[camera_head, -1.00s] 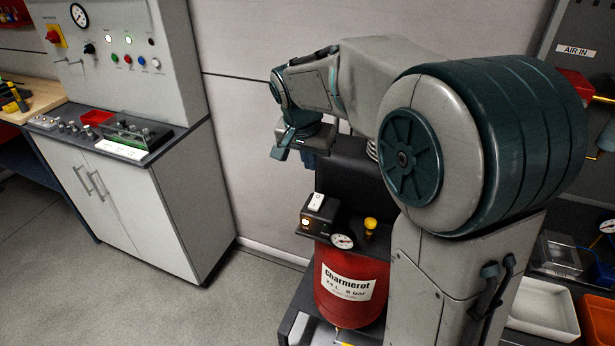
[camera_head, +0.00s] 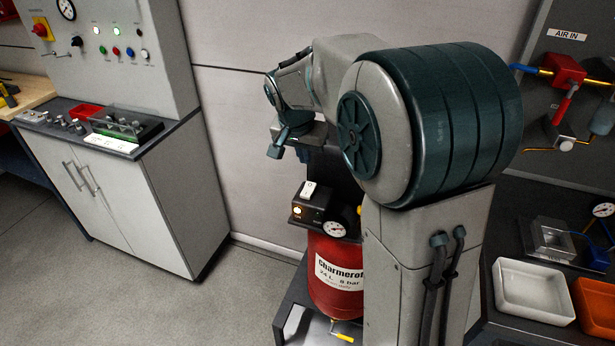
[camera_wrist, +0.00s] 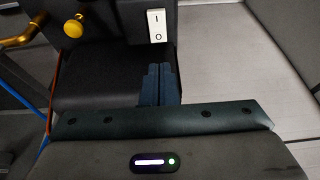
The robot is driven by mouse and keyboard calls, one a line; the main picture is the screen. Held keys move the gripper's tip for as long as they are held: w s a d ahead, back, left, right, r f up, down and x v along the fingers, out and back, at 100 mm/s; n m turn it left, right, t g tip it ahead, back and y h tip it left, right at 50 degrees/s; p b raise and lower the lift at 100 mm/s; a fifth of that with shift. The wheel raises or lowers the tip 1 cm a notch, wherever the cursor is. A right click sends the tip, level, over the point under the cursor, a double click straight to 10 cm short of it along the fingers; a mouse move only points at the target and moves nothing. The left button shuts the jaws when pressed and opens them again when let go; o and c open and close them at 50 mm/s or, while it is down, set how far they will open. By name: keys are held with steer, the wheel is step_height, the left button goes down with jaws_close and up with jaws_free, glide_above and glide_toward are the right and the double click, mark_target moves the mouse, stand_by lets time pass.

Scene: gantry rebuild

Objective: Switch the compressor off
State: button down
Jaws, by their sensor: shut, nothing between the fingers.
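The compressor has a red tank (camera_head: 333,273) with a white label and a black control box (camera_head: 318,207) above it. A white rocker switch (camera_head: 308,190) stands on the box, beside a lit orange lamp (camera_head: 297,211) and a round gauge (camera_head: 334,229). In the wrist view the switch (camera_wrist: 156,25) shows I above O; I cannot tell which side is pressed. My gripper (camera_wrist: 158,67) is shut and empty, its tips below the switch in that picture and apart from it. In the head view my gripper (camera_head: 304,153) is above the switch, its tips partly hidden.
A yellow knob (camera_wrist: 73,26) and a brass pipe (camera_wrist: 24,34) are left of the switch in the wrist view. A control cabinet (camera_head: 130,190) stands at the left. A red valve (camera_head: 563,72), a white tray (camera_head: 533,291) and an orange tray (camera_head: 597,307) are at the right.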

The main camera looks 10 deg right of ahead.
mark_target(308, 185)
steer(key=x, duration=0.3)
steer(key=p+x, duration=0.1)
steer(key=x, duration=0.5)
steer(key=shift+s+a+f, duration=0.15)
steer(key=shift+s+f, duration=0.15)
steer(key=shift+f, duration=0.05)
steer(key=shift+a+p, duration=0.15)
steer(key=shift+p, duration=0.25)
